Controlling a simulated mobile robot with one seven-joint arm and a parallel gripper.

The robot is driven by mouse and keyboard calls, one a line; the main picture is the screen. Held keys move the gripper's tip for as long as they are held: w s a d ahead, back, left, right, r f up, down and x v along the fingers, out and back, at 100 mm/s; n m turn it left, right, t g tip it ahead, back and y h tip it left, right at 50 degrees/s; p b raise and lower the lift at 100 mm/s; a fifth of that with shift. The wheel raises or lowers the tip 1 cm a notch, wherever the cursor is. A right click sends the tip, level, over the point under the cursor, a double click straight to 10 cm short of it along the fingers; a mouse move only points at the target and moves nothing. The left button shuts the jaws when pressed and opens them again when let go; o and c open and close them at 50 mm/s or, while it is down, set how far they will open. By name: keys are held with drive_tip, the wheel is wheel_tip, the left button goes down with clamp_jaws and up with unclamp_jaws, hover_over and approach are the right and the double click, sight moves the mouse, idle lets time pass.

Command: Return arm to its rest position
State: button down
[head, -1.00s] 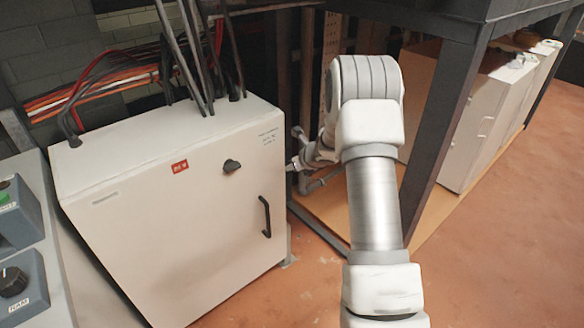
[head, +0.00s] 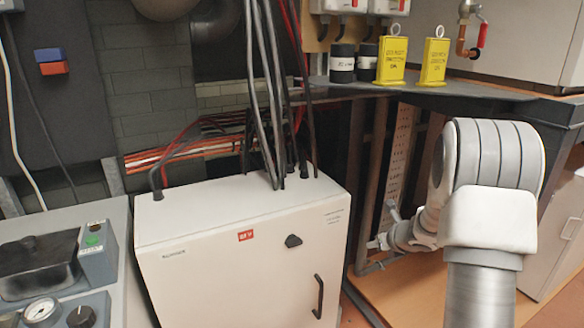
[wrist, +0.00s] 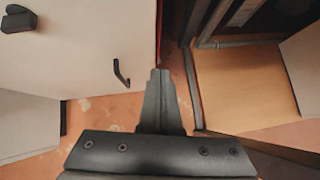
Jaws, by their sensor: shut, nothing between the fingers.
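My arm (head: 490,220) rises at the right of the head view, bent at a large white and grey joint. Its far end reaches left to beside the right edge of the white cabinet (head: 230,262). My gripper (wrist: 159,75) is shut and empty in the wrist view, its dark fingers together above the reddish floor. The cabinet door (wrist: 75,40), with its black handle (wrist: 121,73), lies to the left of the fingers there. In the head view the gripper end is small, and its fingers are hard to make out.
A grey control bench (head: 65,285) stands at the left. Cables rise from the cabinet top. A dark shelf (head: 440,97) holds yellow signs (head: 393,60) and dark jars (head: 342,64). A wooden board (wrist: 245,85) lies right of the gripper, with reddish floor between.

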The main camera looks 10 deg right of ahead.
drive_tip(key=s+a+r+m+h, duration=0.1)
drive_tip(key=s+r+m+h, duration=0.3)
drive_tip(key=r+m, duration=0.5)
drive_tip(key=s+a+r+m+h, duration=0.1)
drive_tip(key=s+r+m, duration=0.4)
drive_tip(key=r+m, duration=0.45)
drive_tip(key=s+a+m+g+y, duration=0.1)
drive_tip(key=s+a+m, duration=0.45)
drive_tip(key=s, duration=0.25)
drive_tip(key=s+a+r+m+g+y, duration=0.1)
drive_tip(key=s+a+m, duration=0.3)
drive_tip(key=s+m, duration=0.4)
drive_tip(key=s+a+m+g+y, duration=0.1)
drive_tip(key=s+a+m, duration=0.4)
drive_tip(key=s, duration=0.4)
wheel_tip(320, 180, up, 19)
drive_tip(key=p, duration=1.9)
drive_tip(key=shift+s+r+m, duration=0.15)
drive_tip(key=shift+s+m, duration=0.15)
drive_tip(key=shift+s, duration=0.05)
